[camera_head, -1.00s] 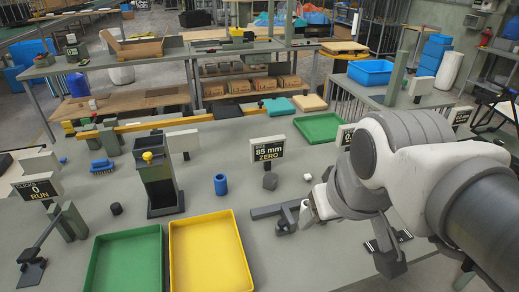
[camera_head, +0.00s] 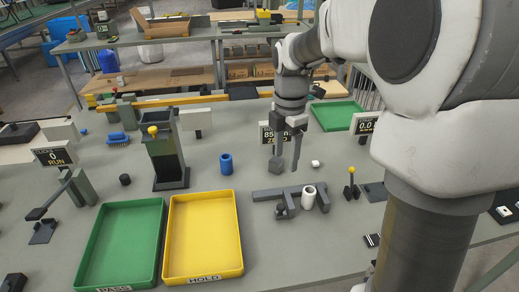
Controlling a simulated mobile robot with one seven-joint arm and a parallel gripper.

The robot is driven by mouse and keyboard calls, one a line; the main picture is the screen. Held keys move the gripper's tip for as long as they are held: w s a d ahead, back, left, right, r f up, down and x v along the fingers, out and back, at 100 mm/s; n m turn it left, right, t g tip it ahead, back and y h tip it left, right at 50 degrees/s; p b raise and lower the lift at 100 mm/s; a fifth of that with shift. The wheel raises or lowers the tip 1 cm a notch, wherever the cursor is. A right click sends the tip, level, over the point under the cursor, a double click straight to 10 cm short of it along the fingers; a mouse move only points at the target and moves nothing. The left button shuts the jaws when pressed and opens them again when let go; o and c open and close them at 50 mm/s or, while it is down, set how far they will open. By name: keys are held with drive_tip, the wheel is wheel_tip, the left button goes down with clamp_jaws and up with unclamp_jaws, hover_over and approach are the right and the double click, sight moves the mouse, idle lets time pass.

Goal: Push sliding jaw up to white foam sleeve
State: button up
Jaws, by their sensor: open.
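A dark grey gauge lies on the grey bench, with a long bar (camera_head: 270,194) and short jaws projecting toward the camera. The white foam sleeve (camera_head: 309,197) stands upright as a hollow cylinder near the gauge's right end. The sliding jaw (camera_head: 286,206) appears to be the dark piece just left of the sleeve; I cannot tell whether they touch. My gripper (camera_head: 287,156) points down above and behind the bar, fingers apart and empty. It partly hides the "85 mm ZERO" sign (camera_head: 267,136).
A yellow HOLD tray (camera_head: 241,262) and a green PASS tray (camera_head: 157,262) lie at front left. A blue cylinder (camera_head: 226,164) stands left of my gripper, and a small white block (camera_head: 315,163) lies to its right. A yellow-knobbed lever (camera_head: 351,184) stands farther right.

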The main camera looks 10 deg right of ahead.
sight(281, 206)
drive_tip(key=shift+n, duration=0.3)
wheel_tip(281, 206, down, 18)
drive_tip(key=shift+w+r+b, duration=0.1)
drive_tip(key=shift+w+b, duration=0.05)
drive_tip(key=shift+b, duration=1.05)
clamp_jaws()
idle(0.4)
